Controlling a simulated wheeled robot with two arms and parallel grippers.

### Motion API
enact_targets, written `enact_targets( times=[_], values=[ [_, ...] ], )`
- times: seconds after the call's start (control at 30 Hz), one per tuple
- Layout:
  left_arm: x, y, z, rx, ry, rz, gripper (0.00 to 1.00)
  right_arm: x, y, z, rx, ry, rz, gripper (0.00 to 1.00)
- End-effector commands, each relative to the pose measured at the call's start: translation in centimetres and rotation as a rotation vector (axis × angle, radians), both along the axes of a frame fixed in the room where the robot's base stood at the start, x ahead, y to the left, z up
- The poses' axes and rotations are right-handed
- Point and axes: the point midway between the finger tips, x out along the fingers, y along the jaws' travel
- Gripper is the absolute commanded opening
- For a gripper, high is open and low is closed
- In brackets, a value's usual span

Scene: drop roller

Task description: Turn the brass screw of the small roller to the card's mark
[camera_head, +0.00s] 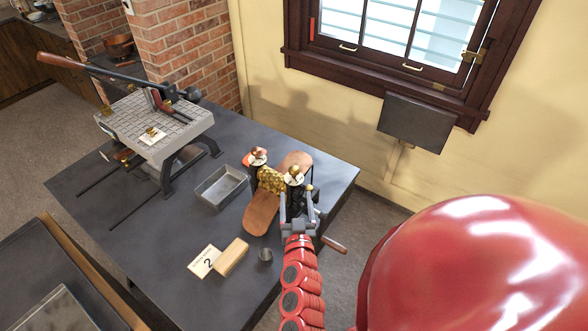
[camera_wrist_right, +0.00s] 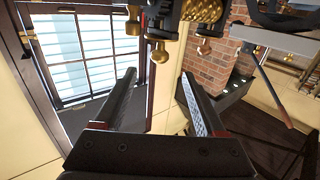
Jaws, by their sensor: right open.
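The small roller (camera_head: 271,181) has a gold patterned barrel between two dark posts on the dark table. A brass screw (camera_head: 294,173) with a pale dial tops the near right post. A second brass screw (camera_head: 257,153) tops the far left post, over a red and white dial. My right gripper (camera_head: 299,198) is open at the near right post, just below its screw. In the right wrist view its fingers (camera_wrist_right: 160,86) are apart with nothing between them, and brass knobs (camera_wrist_right: 160,50) hang beyond the tips. The card (camera_head: 205,261) reads 2. My left gripper is out of view.
A wooden block (camera_head: 231,257) and a small dark cup (camera_head: 265,254) stand beside the card. A grey metal tray (camera_head: 221,187) lies left of the roller. A bigger press (camera_head: 155,125) with a long lever stands at the table's far left. A wooden-tipped handle (camera_head: 334,244) juts out at right.

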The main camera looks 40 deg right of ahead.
Motion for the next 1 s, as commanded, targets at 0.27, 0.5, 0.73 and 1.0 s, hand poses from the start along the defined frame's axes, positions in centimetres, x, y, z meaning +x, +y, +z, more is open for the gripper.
enact_targets(
  times=[0.27, 0.5, 0.73, 1.0],
  values=[
    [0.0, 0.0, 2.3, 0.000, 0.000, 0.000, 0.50, 5.1, -3.4, 0.5, -0.004, 0.000, -0.001, 0.73],
    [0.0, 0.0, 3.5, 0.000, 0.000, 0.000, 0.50, 8.2, -5.3, 0.5, -0.004, -0.004, 0.000, 0.73],
    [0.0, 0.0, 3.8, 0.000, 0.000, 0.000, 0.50, 9.2, -6.0, 0.1, -0.001, -0.002, 0.000, 0.73],
    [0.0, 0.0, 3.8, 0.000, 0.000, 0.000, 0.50, 9.3, -6.1, 0.1, -0.001, -0.002, -0.001, 0.73]
  ],
)
